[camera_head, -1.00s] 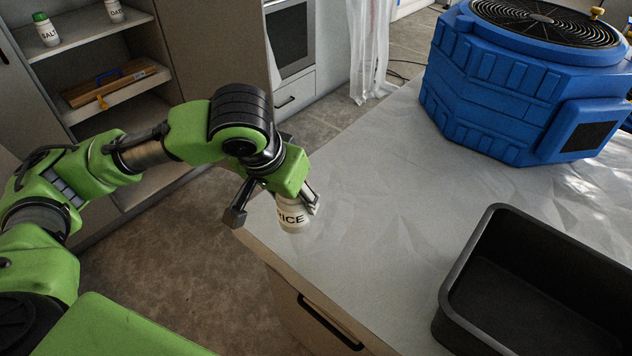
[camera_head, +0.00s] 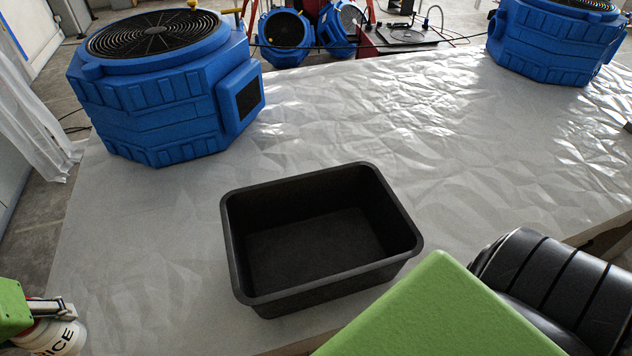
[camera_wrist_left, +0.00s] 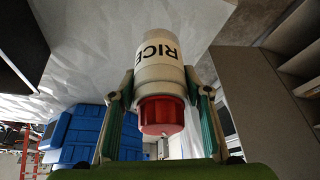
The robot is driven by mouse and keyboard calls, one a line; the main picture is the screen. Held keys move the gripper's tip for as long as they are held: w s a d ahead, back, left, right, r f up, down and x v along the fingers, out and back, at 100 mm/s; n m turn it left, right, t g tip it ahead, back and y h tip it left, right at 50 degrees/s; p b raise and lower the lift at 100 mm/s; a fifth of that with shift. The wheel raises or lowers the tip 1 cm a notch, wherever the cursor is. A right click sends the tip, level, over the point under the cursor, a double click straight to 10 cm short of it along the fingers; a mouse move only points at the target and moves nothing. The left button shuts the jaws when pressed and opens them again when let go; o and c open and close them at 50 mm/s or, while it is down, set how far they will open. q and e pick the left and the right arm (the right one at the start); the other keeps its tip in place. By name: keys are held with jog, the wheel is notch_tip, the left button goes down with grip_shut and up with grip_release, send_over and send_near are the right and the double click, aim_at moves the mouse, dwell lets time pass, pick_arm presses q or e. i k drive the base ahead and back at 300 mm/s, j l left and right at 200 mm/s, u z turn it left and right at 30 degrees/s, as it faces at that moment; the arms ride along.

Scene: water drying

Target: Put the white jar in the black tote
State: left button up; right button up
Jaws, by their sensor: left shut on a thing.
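The white jar (camera_head: 58,338) is labelled RICE and shows at the lower left edge of the head view, partly cut off. My left gripper (camera_head: 50,310) is shut on it. In the left wrist view the jar (camera_wrist_left: 160,62) sits between both fingers of my left gripper (camera_wrist_left: 158,76), with its red lid towards the palm. The black tote (camera_head: 310,245) stands open and empty on the covered table in the middle of the head view. The held jar is to the left of the tote, apart from it. My right gripper is out of view.
A large blue fan unit (camera_head: 165,90) stands on the table (camera_head: 420,130) behind and left of the tote. Another blue unit (camera_head: 555,40) is at the far right. The table between jar and tote is clear. More blue machines (camera_head: 285,35) are on the floor beyond.

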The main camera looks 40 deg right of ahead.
aim_at(317, 255)
jog(key=k+l, duration=0.1)
jog(key=l, duration=0.2)
jog(key=k+l+z, duration=0.1)
jog(key=l, duration=0.2)
jog(key=k+l, duration=0.1)
jog(key=l, duration=0.2)
jog(key=l+z, duration=0.1)
jog(key=l, duration=0.25)
jog(key=i+l+z, duration=0.1)
jog(key=l, duration=0.2)
